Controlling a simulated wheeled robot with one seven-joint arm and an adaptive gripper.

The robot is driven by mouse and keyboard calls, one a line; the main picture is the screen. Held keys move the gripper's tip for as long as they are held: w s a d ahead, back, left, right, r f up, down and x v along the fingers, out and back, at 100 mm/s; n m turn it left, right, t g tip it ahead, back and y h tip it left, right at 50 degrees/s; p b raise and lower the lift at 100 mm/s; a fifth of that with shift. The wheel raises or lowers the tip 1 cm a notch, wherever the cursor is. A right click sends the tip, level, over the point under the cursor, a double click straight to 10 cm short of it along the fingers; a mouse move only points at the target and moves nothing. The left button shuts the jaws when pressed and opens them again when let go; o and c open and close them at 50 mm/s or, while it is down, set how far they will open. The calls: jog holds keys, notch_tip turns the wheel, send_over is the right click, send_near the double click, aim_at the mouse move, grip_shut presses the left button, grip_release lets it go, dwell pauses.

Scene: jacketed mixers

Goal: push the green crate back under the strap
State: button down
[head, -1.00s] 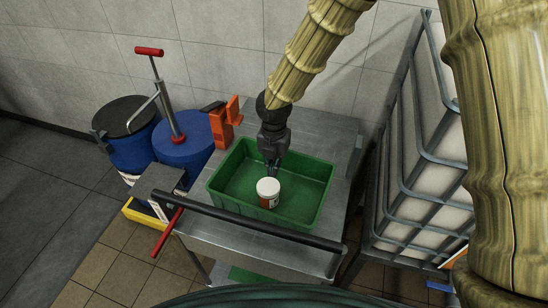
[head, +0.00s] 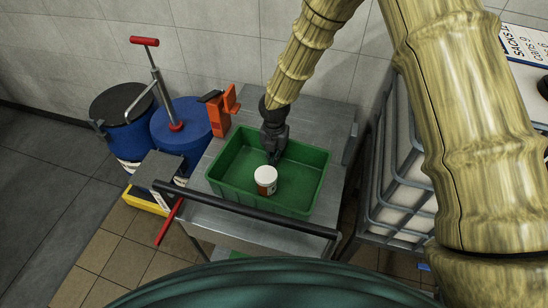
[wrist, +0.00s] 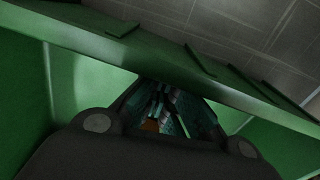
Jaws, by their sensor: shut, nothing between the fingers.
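The green crate (head: 312,180) sits on a grey metal cart (head: 320,120), open side up. A white-lidded jar with a brown and white label (head: 265,181) stands inside it. My gripper (head: 273,158) reaches down into the crate, just behind the jar, near the crate's far wall. It is shut and empty. In the wrist view my gripper (wrist: 160,105) is dark and lies close to a green crate wall (wrist: 110,55) with its rim and ribs; whether they touch I cannot tell. I cannot make out a strap in either view.
A black handle bar (head: 250,213) crosses the cart's near side. An orange holder (head: 221,112) stands at the crate's back left. Blue drums (head: 180,135) stand to the left, a caged white container (head: 400,190) to the right. Bare cart top lies behind the crate.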

jog(key=shift+w+d, duration=0.1)
jog(key=w+d, duration=0.1)
jog(key=w, duration=0.4)
jog(key=w+d+b, duration=0.1)
jog(key=w+d, duration=0.1)
jog(key=w, duration=0.3)
jog(key=w+d+b, duration=0.1)
jog(key=w+d, duration=0.1)
jog(key=w, duration=0.3)
jog(key=shift+w+f, duration=0.2)
jog(key=shift+w, duration=0.15)
jog(key=shift+w+d+r, duration=0.15)
jog(key=shift+w, duration=0.25)
jog(key=shift+s, duration=0.15)
